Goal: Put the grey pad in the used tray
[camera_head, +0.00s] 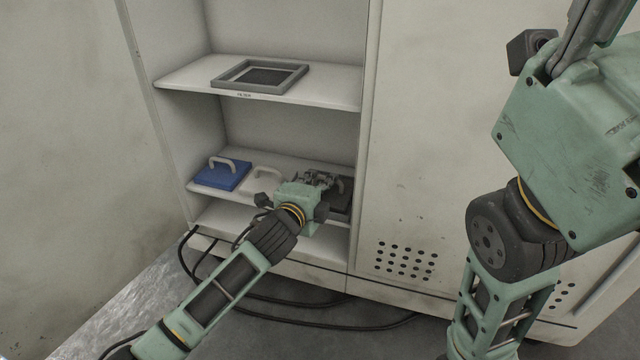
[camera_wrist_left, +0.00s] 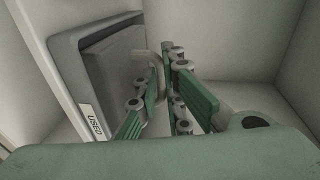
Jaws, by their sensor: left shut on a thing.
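The grey pad (camera_wrist_left: 115,60) lies within the raised rim of the dark tray (camera_wrist_left: 68,65) labelled USED, in the left wrist view. Its pale handle (camera_wrist_left: 152,68) stands up between the fingers of my left gripper (camera_wrist_left: 172,75), which is shut on it. In the head view my left gripper (camera_head: 322,178) is at the right end of the lower shelf and covers much of the pad and tray. I cannot tell whether the pad lies fully flat. My right gripper (camera_head: 590,28) is partly in view at the top right, its fingertips cut off.
A grey frame (camera_head: 260,75) lies on the upper shelf. Cabinet walls stand close around the left gripper. Black cables (camera_head: 290,302) run along the floor.

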